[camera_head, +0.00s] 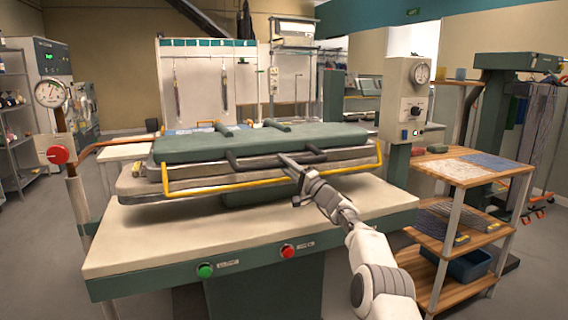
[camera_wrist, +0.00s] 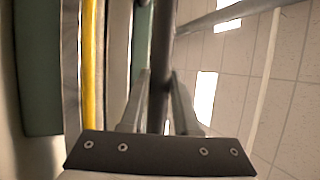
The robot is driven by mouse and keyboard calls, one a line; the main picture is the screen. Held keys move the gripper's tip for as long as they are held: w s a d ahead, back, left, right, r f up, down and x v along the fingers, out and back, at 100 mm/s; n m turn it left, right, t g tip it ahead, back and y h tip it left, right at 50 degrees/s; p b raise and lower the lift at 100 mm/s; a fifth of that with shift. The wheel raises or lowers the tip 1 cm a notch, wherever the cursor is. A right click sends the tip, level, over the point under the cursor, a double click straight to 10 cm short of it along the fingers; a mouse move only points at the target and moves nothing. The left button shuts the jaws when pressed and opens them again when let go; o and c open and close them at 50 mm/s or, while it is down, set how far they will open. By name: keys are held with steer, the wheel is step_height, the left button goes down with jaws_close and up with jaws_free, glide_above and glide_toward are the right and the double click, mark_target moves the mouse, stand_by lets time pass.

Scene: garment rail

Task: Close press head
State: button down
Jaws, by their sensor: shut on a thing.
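The press head (camera_head: 255,143) is a long green padded slab, lying nearly level low over the pale lower board (camera_head: 137,188) of the press. Whether the two touch is hard to tell. A dark handle bar (camera_head: 262,161) runs along the head's front. My gripper (camera_head: 290,161) reaches in from the front right and is shut on this handle. In the wrist view, my gripper's fingers (camera_wrist: 162,98) stand on both sides of the dark handle bar (camera_wrist: 161,55). A yellow guard rail (camera_head: 220,184) crosses the press front; it also shows in the wrist view (camera_wrist: 93,60).
The cream press table (camera_head: 150,240) carries a green button (camera_head: 205,270) and a red button (camera_head: 287,251) on its front edge. A control post with a gauge (camera_head: 405,100) stands right of the press. A wooden shelf cart (camera_head: 465,172) is at the right.

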steer(key=shift+w+f, duration=0.1)
steer(key=shift+f, duration=0.85)
steer(key=c, duration=0.7)
jaws_free()
steer(key=shift+d, duration=0.2)
steer(key=shift+o, duration=0.2)
steer(key=shift+r, duration=0.15)
steer(key=shift+r, duration=0.25)
steer(key=p+v, duration=0.1)
steer(key=v, duration=1.6)
steer(key=shift+d, duration=0.15)
